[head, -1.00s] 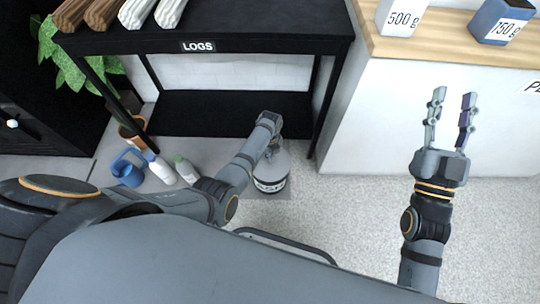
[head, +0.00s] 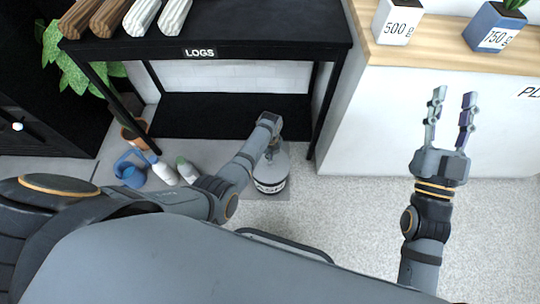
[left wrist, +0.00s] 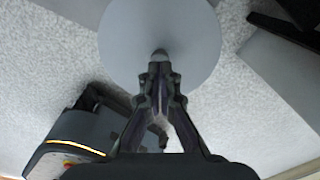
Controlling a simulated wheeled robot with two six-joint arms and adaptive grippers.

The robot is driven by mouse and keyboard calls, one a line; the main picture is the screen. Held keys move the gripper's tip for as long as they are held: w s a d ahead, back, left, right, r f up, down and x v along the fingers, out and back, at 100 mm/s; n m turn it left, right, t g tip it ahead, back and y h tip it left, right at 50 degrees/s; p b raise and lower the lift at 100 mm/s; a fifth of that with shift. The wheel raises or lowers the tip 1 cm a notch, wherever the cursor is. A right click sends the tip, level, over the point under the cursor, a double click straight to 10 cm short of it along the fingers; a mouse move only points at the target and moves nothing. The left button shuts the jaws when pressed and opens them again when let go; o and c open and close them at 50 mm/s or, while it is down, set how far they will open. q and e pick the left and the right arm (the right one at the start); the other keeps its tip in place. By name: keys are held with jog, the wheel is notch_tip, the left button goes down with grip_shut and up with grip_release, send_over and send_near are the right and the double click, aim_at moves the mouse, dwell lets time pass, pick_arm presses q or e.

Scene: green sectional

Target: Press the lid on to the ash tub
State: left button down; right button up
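The ash tub (head: 270,186) is a pale round tub with a dark-lettered label, standing upright on the floor in front of the black table. The grey lid (left wrist: 190,35) is a round disc with a small knob (left wrist: 160,53) at its middle; it sits over the tub's top. My left gripper (left wrist: 160,72) is shut, its fingertips together at the knob. I cannot tell whether they touch it or whether the lid is fully seated. In the head view my left wrist partly hides the lid. My right gripper (head: 451,98) is open and empty, off to the right.
A black table (head: 240,30) labelled LOGS stands behind the tub, with logs on top and a low shelf. A blue watering can (head: 130,173), bottles (head: 165,173) and a potted plant are left. A wood-topped counter (head: 420,55) is right. Floor between is clear.

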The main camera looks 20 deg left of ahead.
pick_arm(q)
jog(key=shift+r+p, duration=0.55)
jog(key=shift+r, duration=0.1)
jog(key=shift+f+b, duration=1.15)
jog(key=shift+f, duration=0.35)
dwell(0.4)
jog(key=shift+s+f, duration=0.1)
jog(key=shift+f, duration=0.05)
dwell(0.6)
jog(key=shift+r+p, duration=1.6)
jog(key=shift+p, duration=0.25)
